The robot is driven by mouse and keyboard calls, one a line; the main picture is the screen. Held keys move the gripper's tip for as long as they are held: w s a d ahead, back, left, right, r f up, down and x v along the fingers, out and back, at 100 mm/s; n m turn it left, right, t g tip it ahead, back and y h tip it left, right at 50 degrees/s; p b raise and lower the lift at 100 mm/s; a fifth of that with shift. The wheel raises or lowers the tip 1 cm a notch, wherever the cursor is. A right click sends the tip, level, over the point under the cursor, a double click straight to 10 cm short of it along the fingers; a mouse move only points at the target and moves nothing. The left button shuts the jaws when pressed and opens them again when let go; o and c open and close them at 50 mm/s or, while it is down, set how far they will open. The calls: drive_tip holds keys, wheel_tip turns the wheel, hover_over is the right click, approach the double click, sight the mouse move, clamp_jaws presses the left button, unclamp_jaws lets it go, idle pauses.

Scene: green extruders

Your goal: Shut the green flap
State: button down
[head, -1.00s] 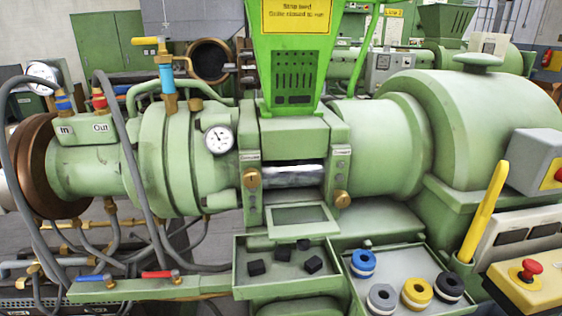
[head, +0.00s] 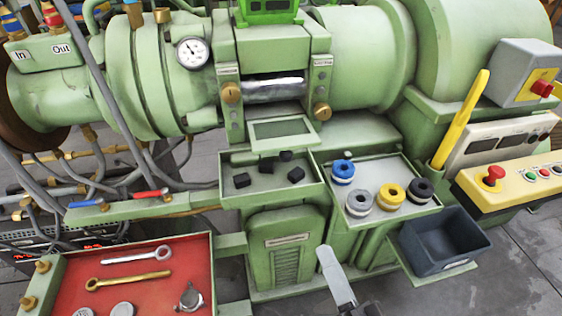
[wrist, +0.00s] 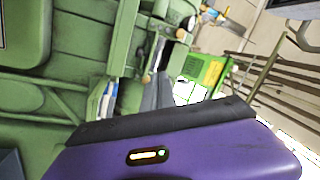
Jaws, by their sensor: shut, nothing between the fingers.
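The green flap (head: 282,131), a framed panel with a grey-green pane, hangs down and outward below the machine's opening. The opening is uncovered and a shiny metal roll (head: 274,89) shows in it, with a brass knob at each side. My gripper (head: 326,254) is low in the head view, in front of the machine and below the flap, apart from it in the picture. Its grey fingers also show in the wrist view (wrist: 159,88), together and empty, beyond the purple housing. I cannot clearly make out the flap in the wrist view.
Below the flap are a green tray (head: 235,203) with black cubes and another tray (head: 378,217) with several coloured spools. A dark bin (head: 445,242) stands at right, beside a yellow lever (head: 461,120). A red tool tray (head: 190,255) is at lower left.

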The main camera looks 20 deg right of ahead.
drive_tip(key=w+a+r+m+t+h, duration=0.1)
drive_tip(key=w+r+m, duration=0.1)
drive_tip(key=w+m, duration=0.55)
drive_tip(key=m+g+h, duration=0.2)
drive_tip(key=m, duration=1.7)
approach(282, 140)
drive_tip(key=w, duration=0.1)
drive_tip(key=w+f+p, duration=0.1)
drive_tip(key=w, duration=0.1)
drive_tip(key=w+p, duration=0.1)
drive_tip(key=shift+w+a+f, duration=0.3)
drive_tip(key=shift+a+f, duration=0.05)
drive_tip(key=shift+a, duration=0.05)
